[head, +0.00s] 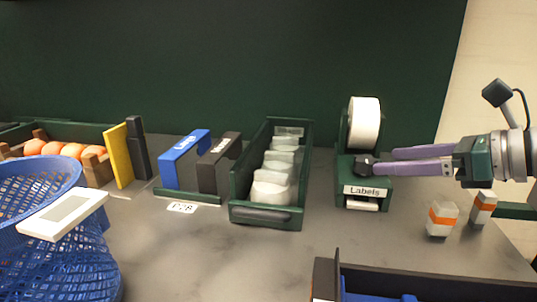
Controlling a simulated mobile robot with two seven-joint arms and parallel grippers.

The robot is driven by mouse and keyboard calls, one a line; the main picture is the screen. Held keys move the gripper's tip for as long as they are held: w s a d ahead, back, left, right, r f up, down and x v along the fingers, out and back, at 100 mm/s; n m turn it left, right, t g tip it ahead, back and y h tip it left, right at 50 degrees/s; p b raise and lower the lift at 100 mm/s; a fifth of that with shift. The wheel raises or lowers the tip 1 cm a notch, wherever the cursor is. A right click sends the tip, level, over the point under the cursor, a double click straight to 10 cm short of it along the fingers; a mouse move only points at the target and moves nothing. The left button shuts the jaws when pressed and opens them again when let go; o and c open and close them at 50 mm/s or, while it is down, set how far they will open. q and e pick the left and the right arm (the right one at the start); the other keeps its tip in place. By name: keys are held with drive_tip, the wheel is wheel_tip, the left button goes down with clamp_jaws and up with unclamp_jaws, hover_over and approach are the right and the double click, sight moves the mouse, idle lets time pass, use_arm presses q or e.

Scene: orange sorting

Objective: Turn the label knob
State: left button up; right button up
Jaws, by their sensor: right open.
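The label dispenser (384,193) is a dark green box marked "Labels" with a white roll (365,124) on top. A white label strip sticks out below its front. Its black knob (363,165) is on the upper front, left of the gripper's fingertips. My right gripper (386,161) reaches in from the right with two purple fingers, open. The tip of the lower finger overlaps the knob's right side in view; I cannot tell whether it touches. My left gripper is not in view.
A green bin (268,216) of clear containers stands left of the dispenser. Two white-and-orange blocks (442,219) stand below the right gripper. A dark tray (430,285) is in front.

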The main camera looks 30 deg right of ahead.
sight(374, 162)
drive_tip(key=shift+x, duration=2.2)
clamp_jaws()
